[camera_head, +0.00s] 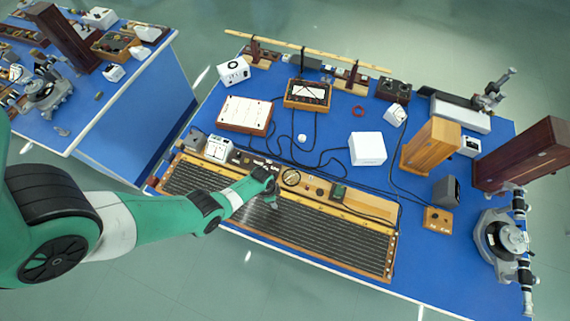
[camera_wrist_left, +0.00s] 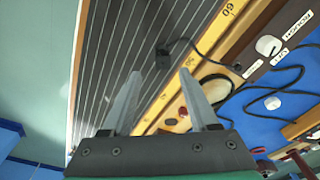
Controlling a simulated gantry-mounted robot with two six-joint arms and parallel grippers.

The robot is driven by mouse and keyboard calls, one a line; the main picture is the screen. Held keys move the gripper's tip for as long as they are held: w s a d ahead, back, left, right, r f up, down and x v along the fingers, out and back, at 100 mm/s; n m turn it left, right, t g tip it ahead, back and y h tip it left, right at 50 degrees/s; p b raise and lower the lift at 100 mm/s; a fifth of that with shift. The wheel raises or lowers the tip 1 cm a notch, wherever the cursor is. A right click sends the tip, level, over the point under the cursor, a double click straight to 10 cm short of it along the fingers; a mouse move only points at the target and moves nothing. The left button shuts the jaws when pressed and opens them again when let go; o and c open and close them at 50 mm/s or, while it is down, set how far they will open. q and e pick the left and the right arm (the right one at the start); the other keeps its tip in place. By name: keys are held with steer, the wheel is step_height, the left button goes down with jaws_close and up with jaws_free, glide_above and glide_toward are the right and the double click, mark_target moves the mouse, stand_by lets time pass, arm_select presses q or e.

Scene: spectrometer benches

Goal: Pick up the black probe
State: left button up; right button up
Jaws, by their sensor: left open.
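The black probe (camera_wrist_left: 162,59) is a small dark block with a black cable leading off to the right. In the left wrist view it lies on the long wire board (camera_head: 300,236), near the wooden strip with printed numbers. My left gripper (camera_head: 273,203) is above the board in the head view. In the left wrist view its two pale fingers (camera_wrist_left: 157,91) are apart with nothing held, and the probe appears between and beyond their tips. I cannot tell the exact gap to the probe. My right gripper is not in view.
Behind are a white box (camera_head: 367,148), a meter (camera_head: 307,94) and loose cables. A wooden stand (camera_head: 430,146) and a spectrometer (camera_head: 504,238) stand to the right. Clear floor lies in front.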

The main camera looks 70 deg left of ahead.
arm_select(q)
steer(key=shift+a+f, duration=0.15)
steer(key=shift+f, duration=0.1)
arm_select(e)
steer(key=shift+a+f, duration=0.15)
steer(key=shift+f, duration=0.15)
arm_select(q)
step_height(320, 180, down, 5)
steer(key=b, duration=0.5)
steer(key=shift+w+a+f, duration=0.1)
steer(key=shift+a+f, duration=0.05)
steer(key=shift+f, duration=0.05)
steer(key=shift+r, duration=0.15)
jaws_close()
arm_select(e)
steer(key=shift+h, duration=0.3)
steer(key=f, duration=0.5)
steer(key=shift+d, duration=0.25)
